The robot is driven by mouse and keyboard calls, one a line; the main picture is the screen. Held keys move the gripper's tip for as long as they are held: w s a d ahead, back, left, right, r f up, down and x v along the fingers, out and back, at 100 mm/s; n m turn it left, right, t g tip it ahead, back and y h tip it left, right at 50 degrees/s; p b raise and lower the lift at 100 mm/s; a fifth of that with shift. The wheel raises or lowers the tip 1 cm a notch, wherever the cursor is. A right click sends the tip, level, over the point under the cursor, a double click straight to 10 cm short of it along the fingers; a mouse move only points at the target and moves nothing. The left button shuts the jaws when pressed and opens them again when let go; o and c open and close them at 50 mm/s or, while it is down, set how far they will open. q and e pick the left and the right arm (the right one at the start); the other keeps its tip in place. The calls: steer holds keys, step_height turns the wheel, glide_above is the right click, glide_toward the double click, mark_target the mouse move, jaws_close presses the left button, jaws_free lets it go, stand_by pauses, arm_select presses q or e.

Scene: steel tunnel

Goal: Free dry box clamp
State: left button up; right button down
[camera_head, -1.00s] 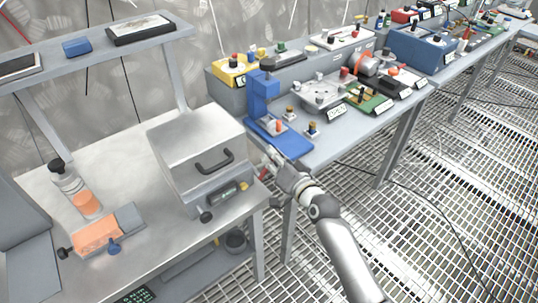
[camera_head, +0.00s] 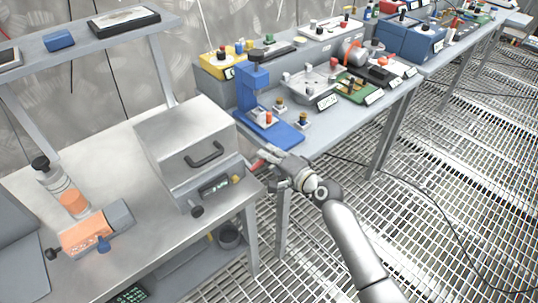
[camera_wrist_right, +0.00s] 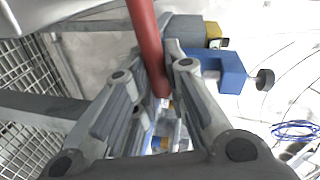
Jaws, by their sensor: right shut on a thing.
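The dry box (camera_head: 185,140) is a grey metal box with a dark bar handle on its front. It stands on the left steel bench, and its lid looks closed. A red clamp lever (camera_head: 257,164) shows beside the box's right side. My right gripper (camera_head: 266,161) is at this lever, just right of the box. In the right wrist view the red lever (camera_wrist_right: 145,35) runs down between the two fingers of my right gripper (camera_wrist_right: 150,72), which is shut on it. The rest of the clamp is hidden. My left gripper is not in view.
A blue press-like stand (camera_head: 252,92) is close behind my right gripper on the right bench (camera_head: 345,112), with several devices further along. A bottle (camera_head: 62,187) and an orange-topped device (camera_head: 88,232) are on the left bench. The grating floor at right is clear except for cables.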

steer(key=shift+f, duration=0.1)
stand_by(0.3)
steer(key=c, duration=1.5)
jaws_free()
steer(key=shift+o, duration=0.2)
steer(key=shift+s, duration=0.1)
steer(key=v, duration=1.2)
